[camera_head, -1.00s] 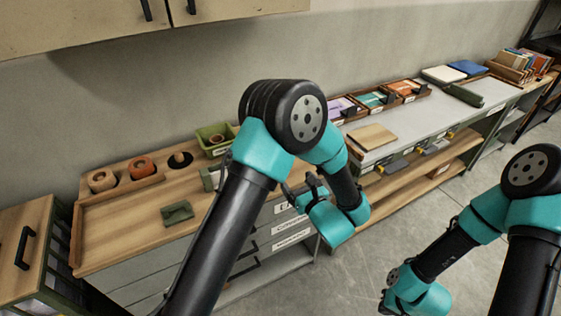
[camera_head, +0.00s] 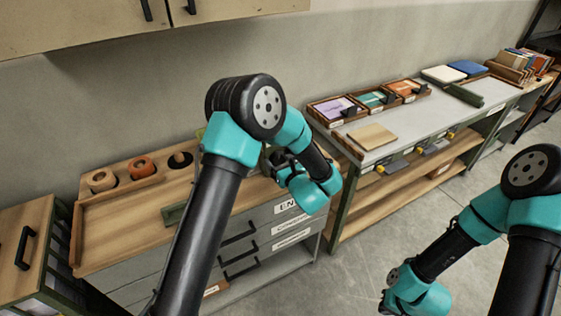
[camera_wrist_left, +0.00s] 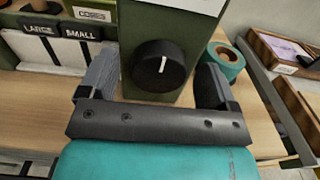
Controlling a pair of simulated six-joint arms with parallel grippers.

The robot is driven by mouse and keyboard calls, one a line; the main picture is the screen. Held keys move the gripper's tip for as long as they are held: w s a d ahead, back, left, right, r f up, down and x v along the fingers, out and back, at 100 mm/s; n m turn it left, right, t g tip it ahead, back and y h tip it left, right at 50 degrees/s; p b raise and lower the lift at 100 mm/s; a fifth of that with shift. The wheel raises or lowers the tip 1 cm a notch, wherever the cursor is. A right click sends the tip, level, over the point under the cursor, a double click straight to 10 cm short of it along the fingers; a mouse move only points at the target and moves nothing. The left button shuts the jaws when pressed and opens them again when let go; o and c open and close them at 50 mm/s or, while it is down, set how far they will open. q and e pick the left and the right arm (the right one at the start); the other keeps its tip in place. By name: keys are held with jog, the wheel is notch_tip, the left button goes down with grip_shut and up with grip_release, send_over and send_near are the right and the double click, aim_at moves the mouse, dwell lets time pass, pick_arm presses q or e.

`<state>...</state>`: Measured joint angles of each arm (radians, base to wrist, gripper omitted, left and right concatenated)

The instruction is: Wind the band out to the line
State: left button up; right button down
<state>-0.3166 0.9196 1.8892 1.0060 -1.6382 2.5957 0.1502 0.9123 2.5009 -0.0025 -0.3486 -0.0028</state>
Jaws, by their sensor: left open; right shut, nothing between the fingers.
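In the left wrist view a dark green box (camera_wrist_left: 195,22) stands on the wooden top with a round black knob (camera_wrist_left: 160,66) on its near face. My left gripper (camera_wrist_left: 155,88) is open, with one finger at each side of the knob; contact cannot be told. A teal roll (camera_wrist_left: 226,62) of band sits to the right of the box. No line for the band can be made out. In the head view my arm hides most of the box. My right gripper (camera_head: 390,300) is low at the right, clear of the cabinet, its fingers barely visible.
Wooden rings (camera_head: 141,167) sit in a rack at the back left. LARGE and SMALL labels (camera_wrist_left: 60,31) show in the left wrist view. A dark green block (camera_head: 174,214) lies on the top. Sorting trays (camera_head: 335,108) stand on the bench to the right.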

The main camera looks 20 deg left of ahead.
pick_arm(q)
jog(key=shift+c, duration=0.2)
jog(key=c, duration=0.8)
